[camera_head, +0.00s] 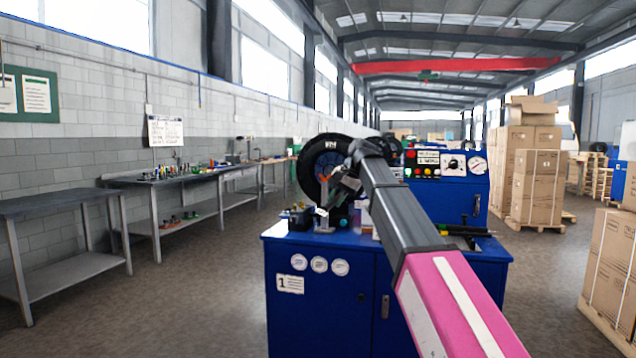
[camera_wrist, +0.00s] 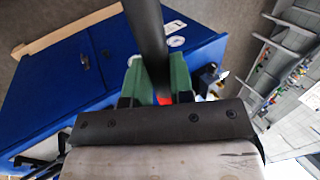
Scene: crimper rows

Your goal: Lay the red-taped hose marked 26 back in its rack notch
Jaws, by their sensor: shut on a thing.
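A black hose (camera_wrist: 150,40) runs down from the top of the wrist view into my gripper (camera_wrist: 158,78). A patch of red (camera_wrist: 164,100) shows on or by it between the jaws. The green fingers are shut on the hose, one on each side. I cannot read any number on it. In the head view my gripper (camera_head: 343,188) is small and partly hidden by my arm, in front of the crimper's black ring-shaped head (camera_head: 312,165). I cannot make out the hose there. I do not see the rack or its notch in either view.
The crimper's blue cabinet (camera_head: 322,300), marked 1, stands below my arm, with a control panel (camera_head: 450,165) behind. Workbenches (camera_head: 60,205) line the left wall. Stacked cartons (camera_head: 528,170) stand on the right. Floor between the benches and the cabinet is clear.

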